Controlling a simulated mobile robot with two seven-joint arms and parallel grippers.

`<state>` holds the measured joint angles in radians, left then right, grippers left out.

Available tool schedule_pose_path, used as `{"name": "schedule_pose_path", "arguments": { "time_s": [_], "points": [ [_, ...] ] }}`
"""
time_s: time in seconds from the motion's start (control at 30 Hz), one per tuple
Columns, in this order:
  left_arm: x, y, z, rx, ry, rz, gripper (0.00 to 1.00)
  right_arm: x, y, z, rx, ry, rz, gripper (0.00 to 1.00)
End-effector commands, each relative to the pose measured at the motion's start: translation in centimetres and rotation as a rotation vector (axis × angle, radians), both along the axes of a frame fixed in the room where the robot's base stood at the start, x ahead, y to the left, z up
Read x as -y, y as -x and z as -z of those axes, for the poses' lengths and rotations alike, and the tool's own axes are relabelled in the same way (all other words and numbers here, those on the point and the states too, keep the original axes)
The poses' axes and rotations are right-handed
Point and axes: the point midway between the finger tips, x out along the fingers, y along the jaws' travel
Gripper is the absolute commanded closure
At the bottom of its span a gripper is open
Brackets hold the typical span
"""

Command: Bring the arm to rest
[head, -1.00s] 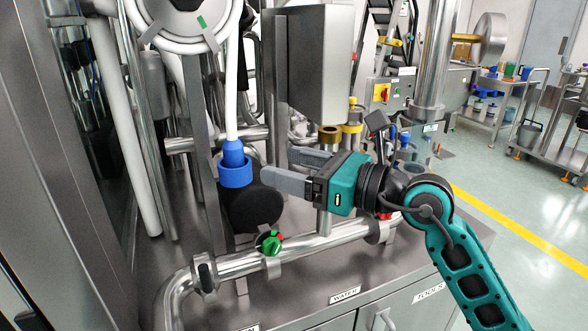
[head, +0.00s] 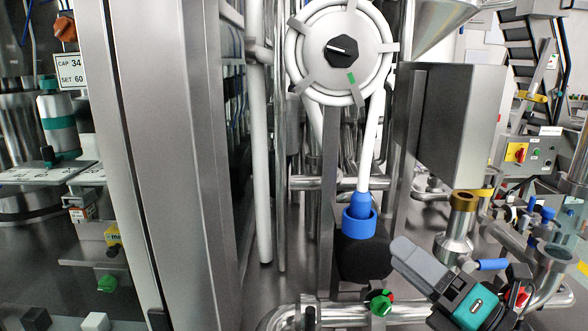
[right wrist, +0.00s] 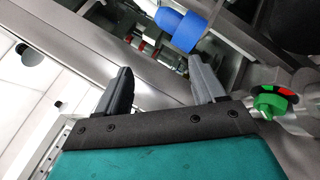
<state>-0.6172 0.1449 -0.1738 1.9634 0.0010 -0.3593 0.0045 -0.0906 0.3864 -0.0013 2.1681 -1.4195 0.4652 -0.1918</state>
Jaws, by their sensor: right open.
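My right gripper (head: 408,256) is at the lower right of the head view, with its grey fingers pointing up and left. In the right wrist view my right gripper (right wrist: 158,82) has its two fingers spread, with nothing between them. The blue nozzle fitting (head: 359,218) on the white hose is up and left of the fingers in the head view. The blue fitting (right wrist: 182,28) also shows beyond the fingertips in the right wrist view, apart from them. My left gripper is not in view.
A green valve knob (head: 380,303) on the steel pipe is left of and below my right gripper. A steel box (head: 455,120) hangs above it. A blue-handled valve (head: 491,265) is close on its right. A steel cabinet post (head: 175,160) stands at left.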

Motion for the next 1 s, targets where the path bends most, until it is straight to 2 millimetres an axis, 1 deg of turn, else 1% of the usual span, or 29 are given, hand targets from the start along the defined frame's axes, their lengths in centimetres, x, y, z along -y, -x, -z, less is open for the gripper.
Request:
{"name": "schedule_pose_path", "arguments": {
  "time_s": [0.03,0.17,0.27,0.3,0.37,0.4,0.47,0.5,0.57,0.6,0.7,0.8,0.83,0.9,1.0],
  "points": [
    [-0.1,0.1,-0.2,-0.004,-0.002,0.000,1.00,0.4,0.1,1.1,-0.083,-0.132,0.002,0.31],
    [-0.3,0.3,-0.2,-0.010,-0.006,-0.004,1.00,1.8,0.1,4.5,-0.303,-0.480,0.037,0.31],
    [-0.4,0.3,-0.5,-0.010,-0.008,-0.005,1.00,3.0,0.4,8.4,-0.487,-0.741,0.093,0.31],
    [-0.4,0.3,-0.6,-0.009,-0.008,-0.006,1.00,3.5,0.7,10.2,-0.564,-0.842,0.122,0.31],
    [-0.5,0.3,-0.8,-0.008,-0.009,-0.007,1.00,3.9,1.4,13.2,-0.683,-0.993,0.173,0.31],
    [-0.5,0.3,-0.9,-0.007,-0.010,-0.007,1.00,4.2,2.0,15.3,-0.766,-1.090,0.211,0.31],
    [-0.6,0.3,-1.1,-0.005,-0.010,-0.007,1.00,4.3,3.3,18.6,-0.889,-1.235,0.275,0.31],
    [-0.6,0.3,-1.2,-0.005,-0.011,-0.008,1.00,4.2,4.4,20.9,-0.972,-1.326,0.319,0.31],
    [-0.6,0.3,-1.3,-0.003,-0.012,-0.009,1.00,3.8,6.1,24.0,-1.087,-1.452,0.386,0.31],
    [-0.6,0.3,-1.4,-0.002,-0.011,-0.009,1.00,3.5,7.4,25.8,-1.159,-1.526,0.430,0.31],
    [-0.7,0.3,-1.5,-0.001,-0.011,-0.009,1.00,2.5,10.3,29.4,-1.305,-1.671,0.522,0.31],
    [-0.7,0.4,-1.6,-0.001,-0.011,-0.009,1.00,1.7,12.3,31.4,-1.396,-1.760,0.583,0.31],
    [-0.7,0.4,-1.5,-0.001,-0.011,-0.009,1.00,1.5,12.7,31.8,-1.414,-1.778,0.595,0.31],
    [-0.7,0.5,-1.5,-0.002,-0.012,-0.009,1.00,1.2,13.3,32.3,-1.440,-1.804,0.611,0.31],
    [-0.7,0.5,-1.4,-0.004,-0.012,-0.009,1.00,1.1,13.5,32.6,-1.451,-1.815,0.618,0.31]
  ]
}}
